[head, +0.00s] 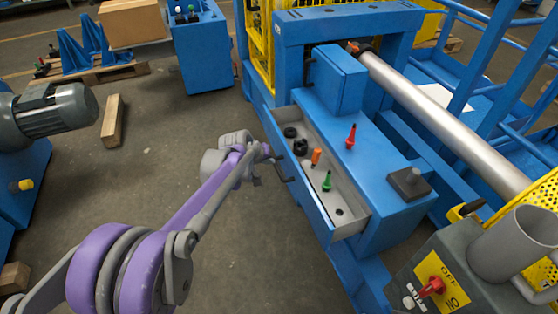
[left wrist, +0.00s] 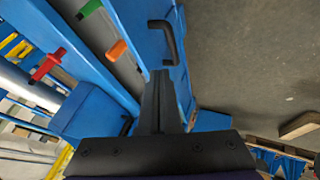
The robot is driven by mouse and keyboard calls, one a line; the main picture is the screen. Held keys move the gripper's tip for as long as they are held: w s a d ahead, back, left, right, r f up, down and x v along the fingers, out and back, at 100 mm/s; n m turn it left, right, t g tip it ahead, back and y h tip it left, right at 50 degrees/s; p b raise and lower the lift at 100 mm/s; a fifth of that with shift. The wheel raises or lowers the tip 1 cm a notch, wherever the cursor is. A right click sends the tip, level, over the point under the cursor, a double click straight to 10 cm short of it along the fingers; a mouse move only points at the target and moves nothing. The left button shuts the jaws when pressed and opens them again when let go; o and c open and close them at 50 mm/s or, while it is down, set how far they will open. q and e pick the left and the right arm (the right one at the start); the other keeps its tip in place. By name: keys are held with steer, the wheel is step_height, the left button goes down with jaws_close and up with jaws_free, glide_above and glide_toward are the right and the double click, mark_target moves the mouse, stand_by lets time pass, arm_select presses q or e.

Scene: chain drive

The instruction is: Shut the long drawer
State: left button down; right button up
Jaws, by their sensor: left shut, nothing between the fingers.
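The long drawer (head: 308,203) stands open from the blue cabinet (head: 375,190) in the head view. Its grey inside holds black round parts (head: 299,146), an orange-handled tool (head: 316,157) and a green-handled tool (head: 327,181). A dark bar handle (head: 284,170) sits on the drawer's blue front; the handle also shows in the left wrist view (left wrist: 172,38). My left gripper (head: 273,157) is beside the drawer front, close to the handle. In the left wrist view its fingers (left wrist: 160,75) are together and empty, with the handle just beyond the tips. Whether they touch the drawer is unclear. My right gripper is out of view.
A red-handled tool (head: 350,138) and a dark block (head: 408,183) are on the cabinet top. A grey control box (head: 435,275) stands at lower right. A wooden beam (head: 113,121) lies on the floor at left. The floor before the drawer is clear apart from my arm.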

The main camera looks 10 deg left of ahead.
arm_select(q)
steer(key=b, duration=0.2)
glide_toward(292, 164)
step_height(292, 164, down, 4)
steer(key=a, duration=0.2)
steer(key=shift+w+d, duration=0.9)
steer(key=shift+d, duration=0.1)
steer(key=shift+w+d+r+b, duration=0.1)
steer(key=shift+w+d+b, duration=0.2)
steer(key=shift+d, duration=0.15)
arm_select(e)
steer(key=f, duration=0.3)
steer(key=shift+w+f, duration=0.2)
